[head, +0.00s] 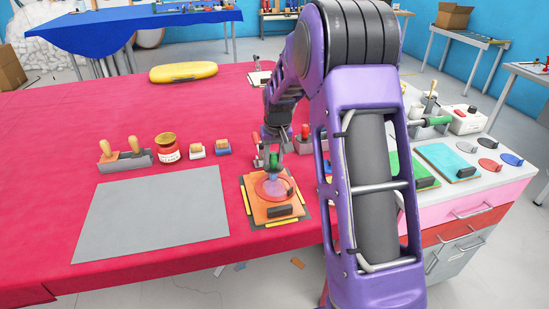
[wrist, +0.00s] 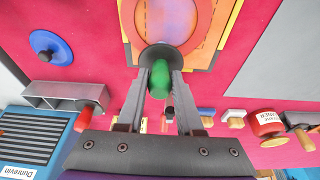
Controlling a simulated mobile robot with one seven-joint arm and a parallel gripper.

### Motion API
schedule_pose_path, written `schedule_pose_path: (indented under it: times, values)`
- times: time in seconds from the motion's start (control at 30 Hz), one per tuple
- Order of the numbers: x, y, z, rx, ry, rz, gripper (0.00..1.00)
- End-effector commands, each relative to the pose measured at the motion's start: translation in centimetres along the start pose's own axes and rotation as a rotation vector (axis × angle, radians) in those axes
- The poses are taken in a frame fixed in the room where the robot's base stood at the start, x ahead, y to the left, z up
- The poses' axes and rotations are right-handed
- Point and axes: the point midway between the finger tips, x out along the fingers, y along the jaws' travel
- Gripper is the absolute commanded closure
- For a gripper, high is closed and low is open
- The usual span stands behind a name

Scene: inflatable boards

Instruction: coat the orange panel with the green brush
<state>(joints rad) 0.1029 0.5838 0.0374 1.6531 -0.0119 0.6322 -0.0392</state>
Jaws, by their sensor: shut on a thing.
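The orange panel (head: 262,214) lies on a dark board with yellow strips at its edges, near the table's front. It bears a reddish ring around a pinkish, purplish circle, and a dark block sits on its near part. It also shows at the top of the wrist view (wrist: 207,48). My gripper (wrist: 161,82) is shut on the green brush (wrist: 160,78), whose green handle stands between the fingers. The brush's dark round head is at the panel, over the circle; I cannot tell whether its bristles touch. My gripper (head: 273,150) is above the panel in the head view.
A grey sheet (head: 155,215) lies left of the panel. Behind it are a holder with wooden-handled tools (head: 125,160), a jar (head: 167,147) and two small blocks. A grey holder (wrist: 45,94) with a red-handled tool and a blue disc (wrist: 50,47) are near my gripper.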

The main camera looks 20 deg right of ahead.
Motion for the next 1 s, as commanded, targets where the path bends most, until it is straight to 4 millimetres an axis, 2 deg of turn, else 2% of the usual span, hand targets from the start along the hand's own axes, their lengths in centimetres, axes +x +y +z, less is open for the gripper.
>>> schedule_pose_path:
  times: [0.27, 0.8, 1.0]
  values:
    - [-0.6, 0.0, -0.1, 0.000, 0.000, 0.000, 1.00]
    - [-5.7, 0.0, -1.6, 0.000, 0.001, 0.000, 1.00]
    - [-5.8, 0.0, -1.6, 0.000, 0.000, 0.000, 1.00]
